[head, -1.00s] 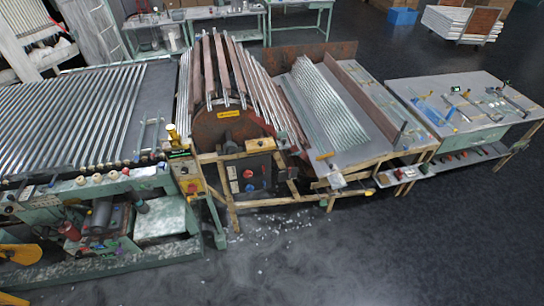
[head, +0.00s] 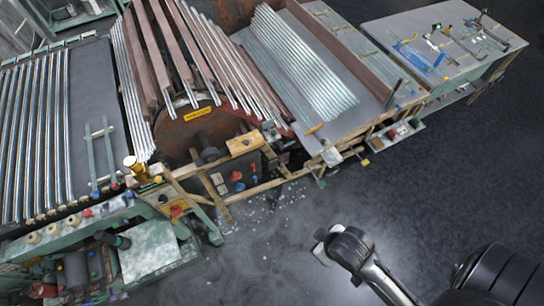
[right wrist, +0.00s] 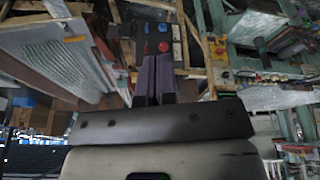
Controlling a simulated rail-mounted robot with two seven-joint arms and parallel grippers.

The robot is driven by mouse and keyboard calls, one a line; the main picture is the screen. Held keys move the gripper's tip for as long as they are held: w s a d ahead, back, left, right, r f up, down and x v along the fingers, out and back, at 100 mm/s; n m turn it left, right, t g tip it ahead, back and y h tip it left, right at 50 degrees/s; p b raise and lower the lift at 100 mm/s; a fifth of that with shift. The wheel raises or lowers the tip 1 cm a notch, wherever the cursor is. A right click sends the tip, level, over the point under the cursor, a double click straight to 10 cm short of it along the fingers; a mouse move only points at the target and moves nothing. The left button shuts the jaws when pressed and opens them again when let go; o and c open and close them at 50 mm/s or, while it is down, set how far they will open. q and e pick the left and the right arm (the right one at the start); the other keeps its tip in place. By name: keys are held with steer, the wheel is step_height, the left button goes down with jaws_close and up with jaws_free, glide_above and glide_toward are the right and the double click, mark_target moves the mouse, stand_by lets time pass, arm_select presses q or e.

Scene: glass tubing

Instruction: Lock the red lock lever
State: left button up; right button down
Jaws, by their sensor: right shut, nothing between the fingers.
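The black control panel (head: 236,180) on the front of the drum machine carries small red controls (head: 239,187). I cannot tell which of these, if any, is the red lock lever. The panel also shows in the right wrist view (right wrist: 150,38), with a red knob (right wrist: 163,47) just above my fingertips in the picture. My right gripper (right wrist: 156,62) is shut and empty, its dark purple fingers together and pointing toward the panel. It looks apart from the panel. In the head view my right arm is at the lower right. My left gripper is not in view.
A yellow-topped post with a control box (head: 168,204) stands left of the panel. A wooden frame (head: 262,188) surrounds the panel. Glass tubes lie on the drum and the side tables. A tool table (head: 440,40) is at upper right.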

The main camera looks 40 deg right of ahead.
steer(key=w+d+f+n+t+h+b, duration=0.1)
steer(key=w+d+f+h+b, duration=0.1)
steer(key=w+f+b, duration=0.55)
steer(key=w+d+f+t+h+b, duration=0.2)
steer(key=w+f+b, duration=0.2)
steer(key=f+b, duration=0.65)
steer(key=w+d+f+n+t+h+b, duration=0.1)
steer(key=w+d+f+h+b, duration=0.1)
steer(key=w+f+b, duration=0.6)
arm_select(q)
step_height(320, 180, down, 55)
steer(key=b, duration=2.9)
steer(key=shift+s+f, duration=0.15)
arm_select(e)
steer(key=w+d+f+n+t+h, duration=0.3)
steer(key=w+f+n+t+h, duration=0.2)
steer(key=w+f, duration=1.2)
steer(key=shift+w+f+t+h, duration=0.3)
steer(key=shift+w+f+h, duration=0.15)
steer(key=shift+h, duration=0.25)
steer(key=shift+d, duration=0.1)
